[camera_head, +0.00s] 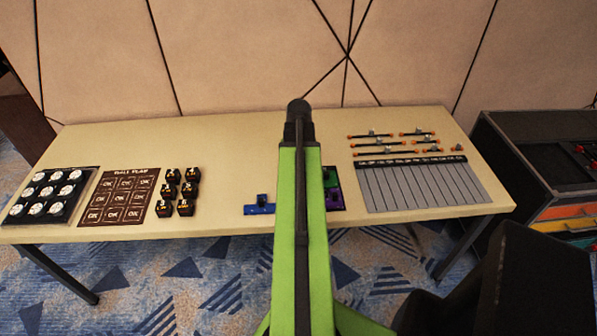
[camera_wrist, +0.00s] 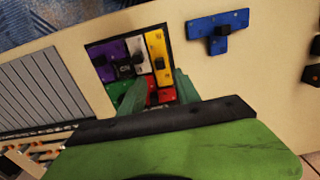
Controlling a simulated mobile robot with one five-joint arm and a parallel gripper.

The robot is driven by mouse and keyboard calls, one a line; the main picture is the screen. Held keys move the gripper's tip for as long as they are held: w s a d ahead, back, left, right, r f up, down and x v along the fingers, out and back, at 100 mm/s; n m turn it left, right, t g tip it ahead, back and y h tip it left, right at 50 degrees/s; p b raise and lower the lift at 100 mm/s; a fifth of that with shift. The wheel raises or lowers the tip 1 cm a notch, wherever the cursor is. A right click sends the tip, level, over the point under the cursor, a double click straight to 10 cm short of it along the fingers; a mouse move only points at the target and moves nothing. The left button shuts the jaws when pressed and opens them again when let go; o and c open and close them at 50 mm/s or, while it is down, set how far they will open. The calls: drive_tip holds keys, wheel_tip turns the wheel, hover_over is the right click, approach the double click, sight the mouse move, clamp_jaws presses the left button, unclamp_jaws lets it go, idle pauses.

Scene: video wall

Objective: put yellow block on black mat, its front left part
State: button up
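The yellow block (camera_wrist: 153,43), with a dark knob, lies on the black mat (camera_wrist: 90,56) in the wrist view. It is along the mat's upper right edge there, which is the front left part seen from the head. A white block (camera_wrist: 114,47) lies beside it. My gripper (camera_wrist: 160,80) has its two green fingers apart, over the mat near the yellow block's lower end. I see no block clamped between them. In the head view my green arm hides the yellow block and most of the mat.
Purple (camera_wrist: 104,71), red (camera_wrist: 152,97) and green (camera_wrist: 166,77) blocks share the mat. A blue block (camera_head: 259,206) lies on the table left of my arm. A striped grey board (camera_head: 420,185) is to the right; black pieces (camera_head: 180,192) stand to the left.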

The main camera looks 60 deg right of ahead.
wheel_tip(320, 180, up, 3)
drive_tip(key=shift+f+p, duration=0.2)
drive_tip(key=shift+p, duration=0.35)
drive_tip(key=w+a+n, duration=0.5)
drive_tip(key=w+a, duration=1.1)
drive_tip(key=a, duration=0.3)
drive_tip(key=w+a+n, duration=0.2)
drive_tip(key=a+n, duration=0.1)
drive_tip(key=a, duration=1.2)
drive_tip(key=w+a+n, duration=0.2)
drive_tip(key=w+a, duration=0.1)
drive_tip(key=a, duration=1.3)
drive_tip(key=shift+w+a+n, duration=0.25)
drive_tip(key=shift+w+n, duration=0.1)
drive_tip(key=shift+n, duration=0.05)
